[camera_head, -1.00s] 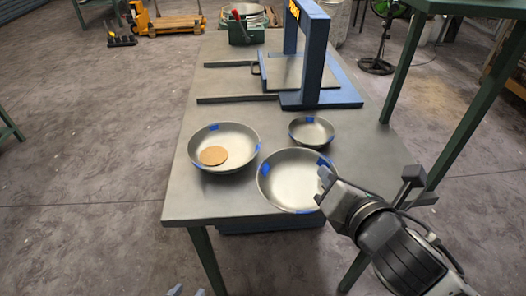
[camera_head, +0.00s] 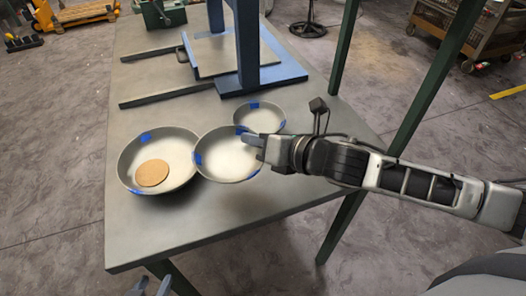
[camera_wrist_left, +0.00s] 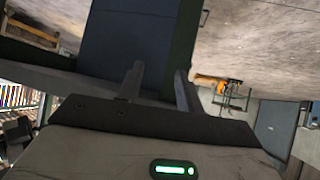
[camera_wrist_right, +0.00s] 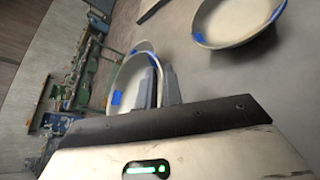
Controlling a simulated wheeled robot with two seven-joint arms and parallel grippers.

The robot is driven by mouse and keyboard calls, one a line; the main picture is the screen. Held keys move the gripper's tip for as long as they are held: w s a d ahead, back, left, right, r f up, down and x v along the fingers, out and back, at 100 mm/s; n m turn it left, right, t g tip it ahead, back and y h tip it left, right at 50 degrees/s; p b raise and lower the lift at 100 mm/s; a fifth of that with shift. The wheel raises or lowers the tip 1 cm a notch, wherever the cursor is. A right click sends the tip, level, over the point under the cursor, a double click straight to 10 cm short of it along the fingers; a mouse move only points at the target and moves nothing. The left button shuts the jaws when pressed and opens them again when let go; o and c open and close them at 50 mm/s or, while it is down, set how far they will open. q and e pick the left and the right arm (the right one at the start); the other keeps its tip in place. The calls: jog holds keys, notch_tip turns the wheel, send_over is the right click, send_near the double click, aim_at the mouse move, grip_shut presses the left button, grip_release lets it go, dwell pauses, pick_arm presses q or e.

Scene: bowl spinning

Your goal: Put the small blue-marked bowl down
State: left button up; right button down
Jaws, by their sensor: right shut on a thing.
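My right gripper (camera_head: 258,142) is shut on the rim of a blue-marked grey bowl (camera_head: 222,160), in the middle of the head view. The held bowl (camera_wrist_right: 130,82) also shows in the right wrist view, its rim between the fingers (camera_wrist_right: 160,82). It looks nearly level; I cannot tell whether it touches the table. It overlaps the edges of the other two bowls in the head view. A smaller-looking blue-marked bowl (camera_head: 264,117) sits just behind it. My left gripper (camera_head: 152,288) is open and empty at the bottom edge; its fingers (camera_wrist_left: 157,82) stand apart in the left wrist view.
A larger blue-marked bowl (camera_head: 180,146) holding a tan disc (camera_head: 152,173) stands at left on the grey table (camera_head: 240,215). A blue frame with a plate (camera_head: 250,75) stands behind. The front of the table is clear. A green post (camera_head: 430,95) rises at right.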

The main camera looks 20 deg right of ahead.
jog(key=f, duration=0.1)
jog(key=w+d+f, duration=0.1)
jog(key=f, duration=0.1)
jog(key=w+d+f, duration=0.1)
jog(key=shift+w+d+f, duration=0.15)
jog(key=shift+w+f, duration=0.05)
jog(key=f, duration=0.3)
jog(key=shift+w+d+f+b, duration=0.2)
jog(key=shift+f+b, duration=0.1)
jog(key=shift+b, duration=0.05)
jog(key=c, duration=1.5)
grip_release()
jog(key=shift+c, duration=0.2)
jog(key=shift+s, duration=0.1)
